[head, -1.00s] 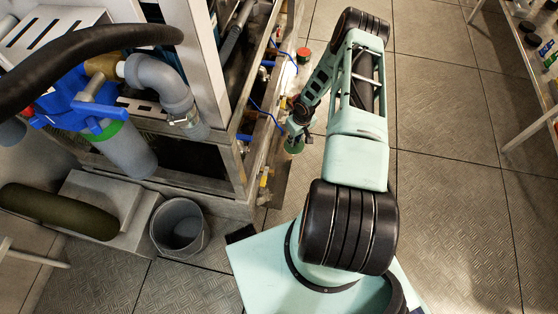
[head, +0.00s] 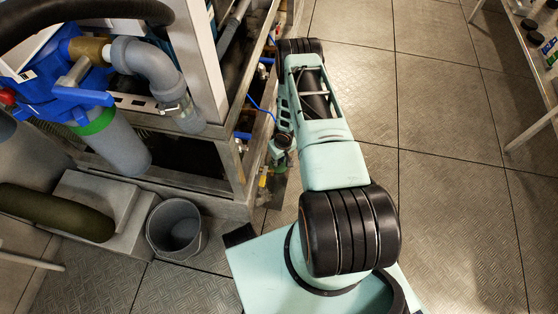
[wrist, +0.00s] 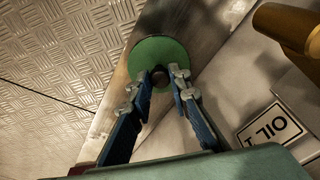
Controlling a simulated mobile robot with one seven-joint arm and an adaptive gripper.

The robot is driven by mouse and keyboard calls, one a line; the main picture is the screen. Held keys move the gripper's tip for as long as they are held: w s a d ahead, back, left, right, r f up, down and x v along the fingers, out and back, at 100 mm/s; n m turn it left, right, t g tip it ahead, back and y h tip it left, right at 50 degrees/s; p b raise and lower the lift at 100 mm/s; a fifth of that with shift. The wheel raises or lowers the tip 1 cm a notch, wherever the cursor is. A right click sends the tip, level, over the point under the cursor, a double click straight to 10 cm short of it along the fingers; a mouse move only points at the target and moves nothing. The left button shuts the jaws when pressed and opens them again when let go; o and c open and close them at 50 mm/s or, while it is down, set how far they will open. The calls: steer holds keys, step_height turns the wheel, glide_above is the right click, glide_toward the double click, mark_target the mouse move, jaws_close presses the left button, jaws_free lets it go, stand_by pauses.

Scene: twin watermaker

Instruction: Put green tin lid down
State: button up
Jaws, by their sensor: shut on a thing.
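The green tin lid (wrist: 150,56) is a round green disc with a dark knob at its middle, seen in the wrist view. My gripper (wrist: 161,80) is shut on the knob, one finger on each side. The lid lies over a plain strip beside the tread-plate floor; I cannot tell whether it touches anything. In the head view my arm reaches down beside the machine frame, and the gripper end is small and partly hidden. No tin can be made out in either view.
A metal machine frame (head: 232,178) stands left of my arm. A grey bucket (head: 175,228) is on the floor at lower left. An OIL label (wrist: 270,127) and a yellow-brown part (wrist: 288,28) are at right in the wrist view. Open tread-plate floor (head: 450,150) lies right.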

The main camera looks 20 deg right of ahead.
mark_target(281, 168)
steer(key=shift+f, duration=0.15)
steer(key=o, duration=0.9)
steer(key=shift+o, duration=0.2)
steer(key=shift+r, duration=0.2)
step_height(281, 168, up, 12)
steer(key=s+p, duration=0.1)
steer(key=p, duration=0.3)
steer(key=shift+s+d, duration=0.2)
steer(key=shift+s, duration=0.1)
